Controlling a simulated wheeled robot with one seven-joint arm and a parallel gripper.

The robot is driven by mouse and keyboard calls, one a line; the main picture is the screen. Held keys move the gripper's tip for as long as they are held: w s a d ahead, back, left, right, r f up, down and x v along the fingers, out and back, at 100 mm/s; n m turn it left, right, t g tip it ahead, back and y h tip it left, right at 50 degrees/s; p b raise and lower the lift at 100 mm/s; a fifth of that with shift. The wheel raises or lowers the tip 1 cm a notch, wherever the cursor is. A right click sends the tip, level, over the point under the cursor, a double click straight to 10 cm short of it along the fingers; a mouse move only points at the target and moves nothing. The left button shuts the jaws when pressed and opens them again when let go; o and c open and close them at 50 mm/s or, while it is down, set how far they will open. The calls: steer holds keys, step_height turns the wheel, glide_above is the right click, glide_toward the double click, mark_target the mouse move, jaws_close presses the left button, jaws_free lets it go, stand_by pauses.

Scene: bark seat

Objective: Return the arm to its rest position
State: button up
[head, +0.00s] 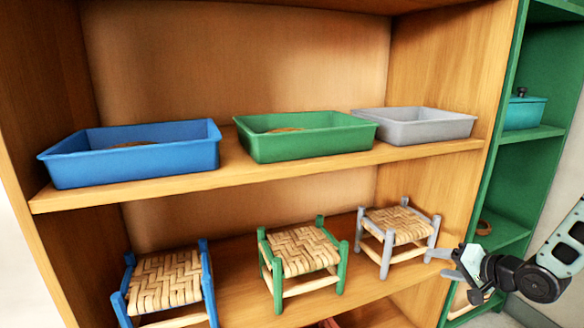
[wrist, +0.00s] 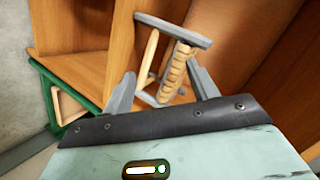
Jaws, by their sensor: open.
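My gripper (head: 449,264) is at the right of the head view, in front of the lower shelf. Its jaws are open, with nothing seen between them. It is just right of the small grey stool (head: 399,226) with a woven seat, which stands on the lower shelf. In the wrist view my gripper (wrist: 163,88) shows its two grey fingers spread apart. The grey stool (wrist: 187,40) appears beyond and between them, tilted by the camera angle. I cannot tell the exact gap between fingers and stool.
A green stool (head: 299,252) and a blue stool (head: 166,284) share the lower shelf. A blue tray (head: 130,165), a green tray (head: 306,146) and a grey tray (head: 414,130) stand on the shelf above. A green shelf unit (head: 506,190) with a teal pot (head: 524,112) is at the right.

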steer(key=s+a+r+n+g+h, duration=0.2)
steer(key=s+a+r+n+g, duration=0.15)
steer(key=a, duration=0.45)
steer(key=s+a+r+n+g+h, duration=0.1)
steer(key=s+a+r+n+g, duration=0.2)
steer(key=a, duration=0.5)
steer(key=s+a+r+n+g+h, duration=0.1)
steer(key=s+a+r+n+g, duration=0.15)
steer(key=s, duration=0.65)
steer(key=s+a+r+n+g, duration=0.1)
steer(key=s+a+n, duration=0.2)
steer(key=s, duration=0.6)
steer(key=s+a+r+n+g+h, duration=0.1)
steer(key=s+a+r+n, duration=0.15)
steer(key=s, duration=0.75)
step_height(320, 180, up, 27)
steer(key=p, duration=2.8)
steer(key=shift+w+r, duration=0.2)
steer(key=shift+w, duration=0.25)
